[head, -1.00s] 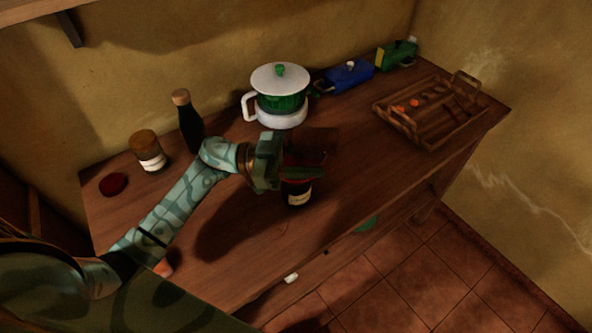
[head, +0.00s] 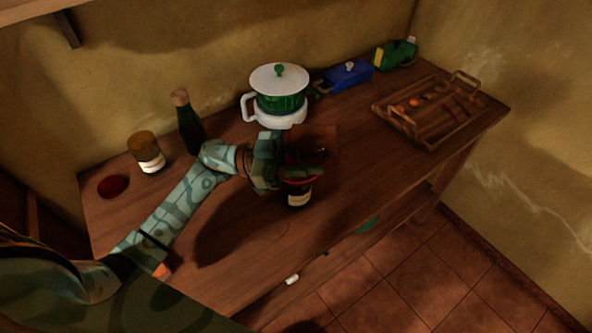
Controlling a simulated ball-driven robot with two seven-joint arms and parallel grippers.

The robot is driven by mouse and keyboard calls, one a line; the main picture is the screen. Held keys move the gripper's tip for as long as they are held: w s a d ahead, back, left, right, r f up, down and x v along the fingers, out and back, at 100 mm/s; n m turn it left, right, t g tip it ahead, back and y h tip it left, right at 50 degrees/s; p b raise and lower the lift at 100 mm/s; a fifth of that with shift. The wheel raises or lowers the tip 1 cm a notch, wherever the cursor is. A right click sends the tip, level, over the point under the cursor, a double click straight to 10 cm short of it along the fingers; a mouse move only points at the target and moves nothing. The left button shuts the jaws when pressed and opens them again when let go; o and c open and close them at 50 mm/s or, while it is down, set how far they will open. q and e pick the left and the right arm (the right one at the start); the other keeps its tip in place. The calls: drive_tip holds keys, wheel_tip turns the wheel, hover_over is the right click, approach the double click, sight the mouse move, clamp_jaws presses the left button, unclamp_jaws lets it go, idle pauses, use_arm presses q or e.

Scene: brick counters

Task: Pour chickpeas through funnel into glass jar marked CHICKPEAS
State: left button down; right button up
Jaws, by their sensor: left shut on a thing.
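A dark brown container (head: 322,138) is held by my left gripper (head: 290,160), which is shut on it above the counter. It looks tilted; its contents are too dark to make out. Just below stands a dark-looking jar with a pale label (head: 299,199); I cannot read the label. A red rim, apparently the funnel (head: 301,181), shows at the jar's top, partly hidden by the gripper and container. Whether chickpeas are falling cannot be seen. My right gripper is not in view.
On the wooden counter (head: 225,255) stand a brown-topped labelled jar (head: 147,157), a dark corked bottle (head: 189,128) and a white and green pot (head: 280,100). A red disc (head: 112,186) lies at left. A blue container (head: 347,77), green object (head: 394,54) and wooden tray (head: 437,137) are at right.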

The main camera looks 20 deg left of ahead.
use_arm(q)
drive_tip(key=shift+a+r+h, duration=0.2)
drive_tip(key=shift+r+h, duration=0.3)
drive_tip(key=shift+r, duration=0.25)
idle(1.5)
